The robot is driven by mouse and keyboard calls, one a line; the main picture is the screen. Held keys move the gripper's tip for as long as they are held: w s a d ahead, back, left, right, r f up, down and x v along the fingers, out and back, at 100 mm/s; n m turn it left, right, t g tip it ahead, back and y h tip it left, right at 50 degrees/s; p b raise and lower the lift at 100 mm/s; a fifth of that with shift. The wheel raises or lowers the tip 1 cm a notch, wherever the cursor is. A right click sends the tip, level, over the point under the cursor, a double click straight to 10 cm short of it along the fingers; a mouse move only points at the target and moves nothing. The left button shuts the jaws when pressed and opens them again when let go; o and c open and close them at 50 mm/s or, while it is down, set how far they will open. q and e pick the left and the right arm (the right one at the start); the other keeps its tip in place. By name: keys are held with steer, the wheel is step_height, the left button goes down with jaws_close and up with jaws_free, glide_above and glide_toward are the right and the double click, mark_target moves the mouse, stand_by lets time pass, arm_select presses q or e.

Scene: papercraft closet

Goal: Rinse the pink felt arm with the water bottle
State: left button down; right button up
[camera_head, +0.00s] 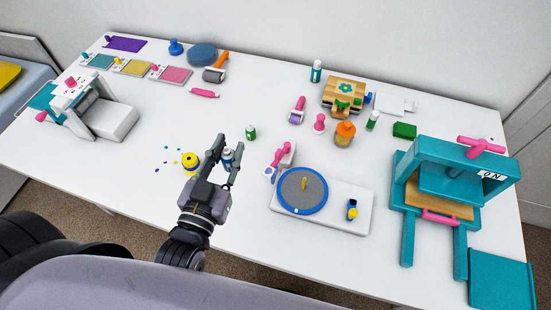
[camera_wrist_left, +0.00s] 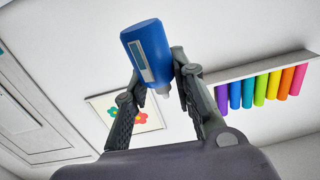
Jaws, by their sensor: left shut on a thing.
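My left gripper (camera_head: 231,150) is shut on a blue bottle (camera_head: 228,157) with a pale label, held near the table's front middle. In the left wrist view the bottle (camera_wrist_left: 148,52) sits between the fingers, its blue base outward and its pale narrow tip toward the palm. A pink arm-like piece (camera_head: 280,155) rests on a white block right of the gripper, beside the turntable. It may be the pink felt arm; its material is too small to tell. The bottle is apart from it. My right gripper is not in view.
A blue-rimmed turntable (camera_head: 303,190) on a white base stands right of my gripper. A teal press (camera_head: 425,175) fills the right end.

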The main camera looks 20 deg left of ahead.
arm_select(q)
steer(key=shift+d, duration=0.1)
steer(key=w+d+f+m+g+h+p, duration=0.1)
steer(key=w+d+f+m+h+p, duration=0.1)
steer(key=w+d+f+m+h, duration=0.35)
steer(key=w+a+f+m+g+y+b, duration=0.1)
steer(key=w+a+f+m, duration=0.1)
steer(key=m, duration=0.5)
steer(key=w+a+f+m+g+b, duration=0.1)
steer(key=w+a+f+m, duration=0.1)
steer(key=a+f+m, duration=0.2)
step_height(320, 180, down, 4)
steer(key=m, duration=0.4)
steer(key=shift+a+r+g+y, duration=0.2)
steer(key=shift+a+g+y, duration=0.05)
steer(key=shift+g+y, duration=0.15)
steer(key=c, duration=1.9)
jaws_free()
steer(key=shift+w+m, duration=0.1)
steer(key=shift+m, duration=0.35)
steer(key=shift+a, duration=0.1)
jaws_close()
